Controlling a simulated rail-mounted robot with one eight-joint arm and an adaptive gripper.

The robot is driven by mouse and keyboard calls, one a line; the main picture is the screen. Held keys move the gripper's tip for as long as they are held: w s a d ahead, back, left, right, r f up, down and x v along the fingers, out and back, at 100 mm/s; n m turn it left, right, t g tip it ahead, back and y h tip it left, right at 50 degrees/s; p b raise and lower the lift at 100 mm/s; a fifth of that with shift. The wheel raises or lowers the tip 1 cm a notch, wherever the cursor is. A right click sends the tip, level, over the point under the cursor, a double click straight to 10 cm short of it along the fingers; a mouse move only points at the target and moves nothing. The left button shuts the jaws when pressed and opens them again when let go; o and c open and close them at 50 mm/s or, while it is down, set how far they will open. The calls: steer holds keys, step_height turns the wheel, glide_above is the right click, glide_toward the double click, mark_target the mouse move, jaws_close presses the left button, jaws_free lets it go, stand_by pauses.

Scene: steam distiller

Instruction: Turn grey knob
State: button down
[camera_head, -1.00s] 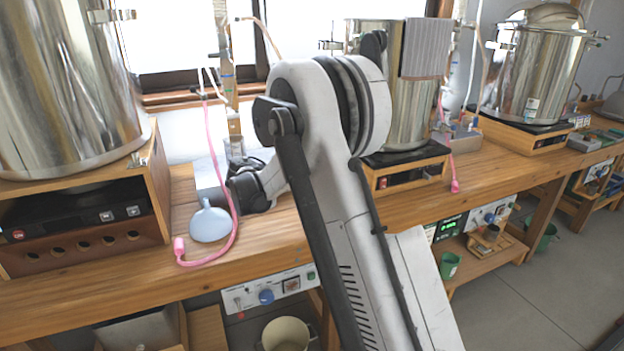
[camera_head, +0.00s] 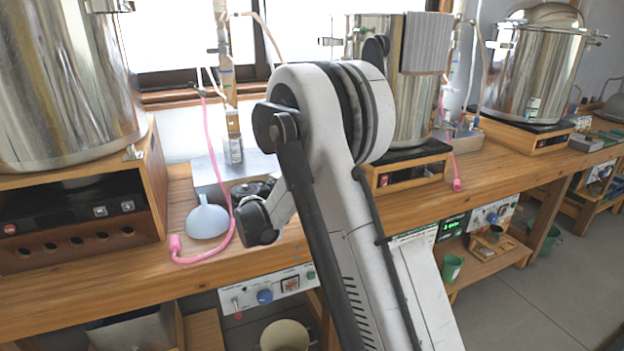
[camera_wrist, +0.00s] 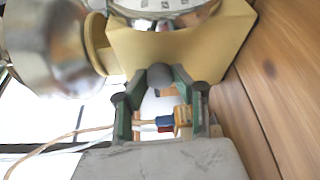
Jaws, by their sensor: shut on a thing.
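A dark grey rounded knob (camera_wrist: 160,76) shows in the wrist view against a tan housing (camera_wrist: 200,50). My gripper (camera_wrist: 160,94) has its two green-sided fingers on either side of the knob and is shut on it, with a gap between the fingers below. In the head view the fingers and the knob are hidden, mostly behind my own arm.
A white dial (camera_wrist: 160,8) and a shiny metal vessel (camera_wrist: 45,45) are close to the fingers. A small blue-and-brown connector (camera_wrist: 170,122) shows between the fingers.

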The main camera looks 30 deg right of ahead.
steer(key=shift+f+m+h+b, duration=0.1)
steer(key=shift+m+h+b, duration=0.4)
steer(key=shift+m, duration=0.8)
steer(key=c, duration=1.4)
jaws_free()
steer(key=shift+a, duration=0.1)
steer(key=v, duration=1.2)
